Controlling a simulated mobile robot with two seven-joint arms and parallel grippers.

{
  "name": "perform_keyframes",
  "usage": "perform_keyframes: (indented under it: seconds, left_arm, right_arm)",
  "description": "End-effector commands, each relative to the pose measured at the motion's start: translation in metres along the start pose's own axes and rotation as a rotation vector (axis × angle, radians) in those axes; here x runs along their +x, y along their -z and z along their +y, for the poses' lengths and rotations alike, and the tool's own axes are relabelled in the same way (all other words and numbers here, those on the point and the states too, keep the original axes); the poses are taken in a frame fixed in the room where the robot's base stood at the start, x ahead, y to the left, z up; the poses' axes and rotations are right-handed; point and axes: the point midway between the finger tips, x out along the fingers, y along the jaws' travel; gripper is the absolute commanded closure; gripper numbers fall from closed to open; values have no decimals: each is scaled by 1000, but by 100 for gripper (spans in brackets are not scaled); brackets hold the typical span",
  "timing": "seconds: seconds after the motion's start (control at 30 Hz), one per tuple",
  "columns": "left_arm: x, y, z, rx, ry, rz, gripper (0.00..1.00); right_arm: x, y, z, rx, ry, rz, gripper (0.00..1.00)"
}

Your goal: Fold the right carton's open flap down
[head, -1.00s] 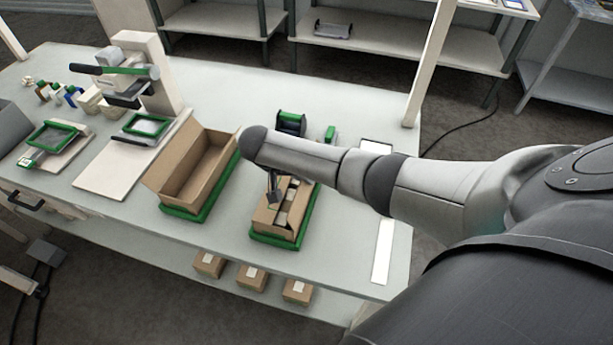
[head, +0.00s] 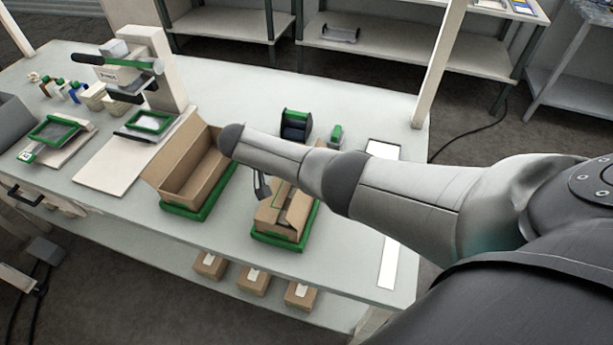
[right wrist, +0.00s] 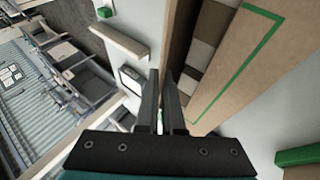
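The right carton (head: 270,222) is a brown box on a green-rimmed tray (head: 283,243). Its top is partly covered by brown panels, with a dark gap between them. In the right wrist view, a brown panel with a green stripe (right wrist: 222,92) lies beside the gap, where grey and beige contents (right wrist: 203,45) show. Which flap stands open is hard to tell in the head view. My left gripper is out of view.
An open empty carton (head: 190,170) stands on another green tray to the left. A green-and-black dispenser (head: 296,126) and a small green block (head: 336,134) stand behind the right carton. A white strip (head: 388,262) lies on the clear right end of the table (head: 350,240).

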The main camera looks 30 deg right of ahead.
Motion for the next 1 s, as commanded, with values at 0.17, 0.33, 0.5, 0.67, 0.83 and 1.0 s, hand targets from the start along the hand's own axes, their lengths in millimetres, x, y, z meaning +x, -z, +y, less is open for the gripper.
perform_keyframes:
  seconds: [0.17,0.33,0.5,0.67,0.83,1.0]
  left_arm:
    - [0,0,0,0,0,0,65]
    - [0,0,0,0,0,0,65]
    - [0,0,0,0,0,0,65]
    - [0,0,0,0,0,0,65]
    - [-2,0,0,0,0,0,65]
    - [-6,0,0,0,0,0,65]
  right_arm:
    - [0,0,0,1,2,2,93]
    - [0,0,0,1,2,1,74]
    - [0,0,0,1,1,1,64]
    - [0,0,0,1,1,1,64]
    - [-15,0,-1,0,5,1,64]
    - [-50,0,-1,0,8,2,64]
